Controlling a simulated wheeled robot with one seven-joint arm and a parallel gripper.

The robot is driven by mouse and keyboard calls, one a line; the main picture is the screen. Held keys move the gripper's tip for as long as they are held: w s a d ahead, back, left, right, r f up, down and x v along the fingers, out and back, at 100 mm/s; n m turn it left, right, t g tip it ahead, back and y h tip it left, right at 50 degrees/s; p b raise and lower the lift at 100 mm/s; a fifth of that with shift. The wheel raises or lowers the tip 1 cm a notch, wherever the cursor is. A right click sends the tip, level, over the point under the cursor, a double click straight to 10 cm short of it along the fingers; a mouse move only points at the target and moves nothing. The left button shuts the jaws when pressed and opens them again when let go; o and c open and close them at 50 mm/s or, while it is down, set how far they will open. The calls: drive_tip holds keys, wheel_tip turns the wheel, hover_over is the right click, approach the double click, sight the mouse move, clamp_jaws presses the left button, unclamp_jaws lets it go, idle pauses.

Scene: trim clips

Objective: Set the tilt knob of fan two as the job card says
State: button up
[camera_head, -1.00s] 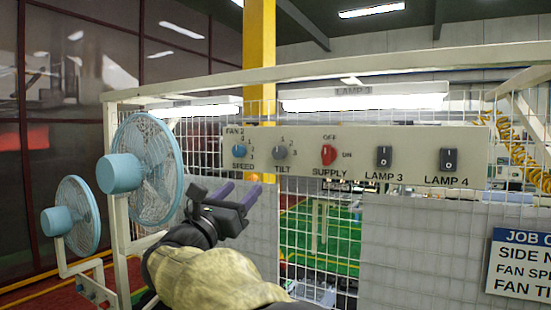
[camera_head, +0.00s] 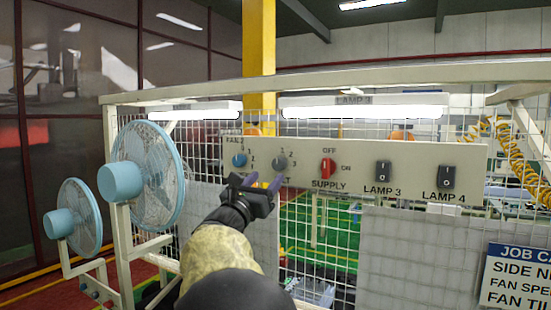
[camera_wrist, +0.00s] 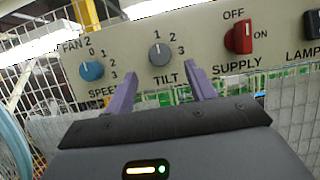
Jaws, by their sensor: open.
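The grey tilt knob (camera_head: 280,163) sits on the beige panel (camera_head: 350,158) under FAN 2, and it also shows in the wrist view (camera_wrist: 159,54). Its pale mark appears to point up toward 1; 2 and 3 are printed to the right. My gripper (camera_head: 254,182) is open and empty, with purple fingers, in front of the panel. In the wrist view its fingertips (camera_wrist: 159,75) straddle the knob's column, just below it and apart from it. The job card (camera_head: 515,275) is cut off at the right edge, so its values are hidden.
The blue speed knob (camera_wrist: 91,70) is left of the tilt knob, and the red supply knob (camera_wrist: 239,34) is to the right. Lamp 3 (camera_head: 383,172) and lamp 4 (camera_head: 446,176) switches follow. Two blue fans (camera_head: 148,175) stand left of my arm.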

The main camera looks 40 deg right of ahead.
sight(277, 166)
drive_tip(key=p+x, duration=0.3)
drive_tip(key=x, duration=0.2)
drive_tip(key=shift+w+d+r, duration=0.1)
drive_tip(key=shift+d+r, duration=0.1)
drive_tip(key=shift+w+d, duration=0.2)
drive_tip(key=shift+d, duration=0.25)
drive_tip(key=c, duration=1)
